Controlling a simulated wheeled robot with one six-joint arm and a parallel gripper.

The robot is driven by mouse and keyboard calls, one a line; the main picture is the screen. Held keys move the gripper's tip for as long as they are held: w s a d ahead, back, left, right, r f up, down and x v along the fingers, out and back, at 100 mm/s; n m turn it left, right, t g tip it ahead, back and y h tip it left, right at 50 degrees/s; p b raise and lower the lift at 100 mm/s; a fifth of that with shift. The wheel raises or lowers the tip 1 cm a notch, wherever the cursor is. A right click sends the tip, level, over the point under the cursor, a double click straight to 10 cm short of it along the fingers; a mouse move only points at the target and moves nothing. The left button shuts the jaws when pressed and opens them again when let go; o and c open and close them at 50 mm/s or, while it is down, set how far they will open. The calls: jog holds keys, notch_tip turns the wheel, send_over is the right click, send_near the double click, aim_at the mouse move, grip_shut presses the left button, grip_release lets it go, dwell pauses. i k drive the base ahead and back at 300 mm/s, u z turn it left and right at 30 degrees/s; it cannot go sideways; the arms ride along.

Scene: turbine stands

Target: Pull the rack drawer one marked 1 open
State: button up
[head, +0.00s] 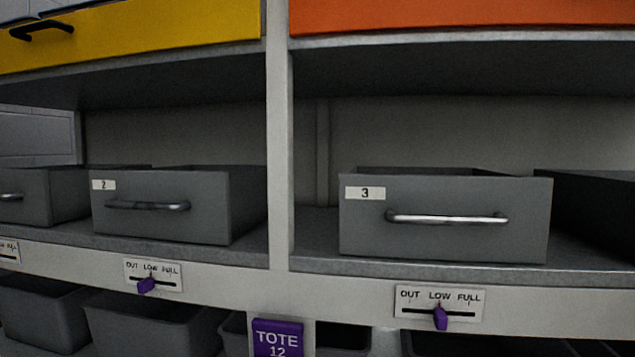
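No drawer with a readable mark 1 shows. A grey drawer (30,207) with a bar handle is cut off by the left edge, and no number shows on its visible front. To its right, a grey drawer marked 2 (160,225) has a metal bar handle. Right of the white upright, a grey drawer marked 3 (445,240) sits on the same shelf, with a similar handle. My gripper is not in the picture.
The white upright (281,130) divides the shelf. Slider plates (440,298) with purple knobs line the shelf edge. Dark totes (150,325) and a purple TOTE 12 sign (278,335) are below. Yellow (180,25) and orange (460,15) fronts are above.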

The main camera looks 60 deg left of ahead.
aim_at(38, 196)
jog(key=u, duration=3.2)
